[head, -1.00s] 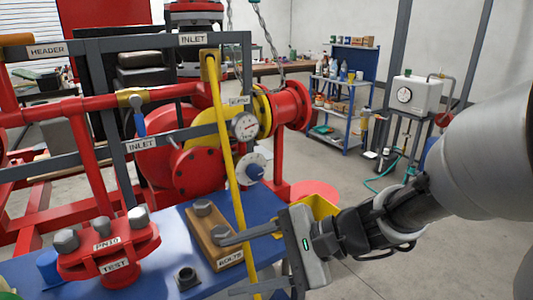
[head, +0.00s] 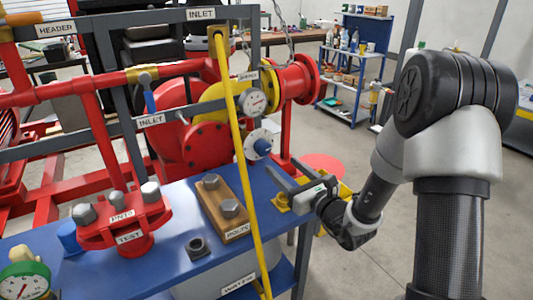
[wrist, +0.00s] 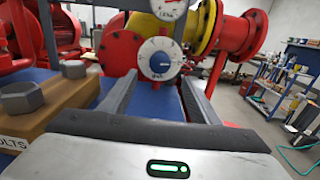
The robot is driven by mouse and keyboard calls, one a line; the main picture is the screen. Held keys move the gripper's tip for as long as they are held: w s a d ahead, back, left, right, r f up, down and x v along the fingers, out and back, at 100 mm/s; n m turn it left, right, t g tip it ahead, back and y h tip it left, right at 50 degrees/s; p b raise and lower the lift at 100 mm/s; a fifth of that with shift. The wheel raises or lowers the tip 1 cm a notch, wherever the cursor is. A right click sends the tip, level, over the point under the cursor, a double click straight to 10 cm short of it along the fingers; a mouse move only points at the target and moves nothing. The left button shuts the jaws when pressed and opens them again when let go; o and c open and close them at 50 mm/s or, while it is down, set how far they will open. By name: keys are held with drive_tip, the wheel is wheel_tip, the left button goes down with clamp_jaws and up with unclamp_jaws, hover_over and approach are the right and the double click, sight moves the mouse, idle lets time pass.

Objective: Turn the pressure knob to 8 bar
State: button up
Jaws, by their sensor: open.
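The pressure knob (head: 263,147) is blue and sits on a round white dial (head: 251,139) below a pressure gauge (head: 255,103). In the wrist view the knob (wrist: 160,62) is straight ahead, beyond and roughly between my fingers, with marks around its dial and "BAR" lettering below. The numbers are too small to read. My gripper (head: 276,176) is open and empty. In the wrist view its two fingers (wrist: 157,88) point toward the knob from a short distance and do not touch it.
A yellow diagonal bar (head: 243,150) stands left of the knob. A wooden block labelled BOLTS (head: 222,210) lies on the blue bench (head: 175,235), left of my gripper. The red flanged test piece (head: 125,220) is further left. A red pump (head: 205,145) is behind.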

sight(265, 151)
drive_tip(key=x, duration=1)
drive_tip(key=shift+w+a+b, duration=0.15)
drive_tip(key=shift+a+b, duration=0.05)
drive_tip(key=shift+b, duration=0.2)
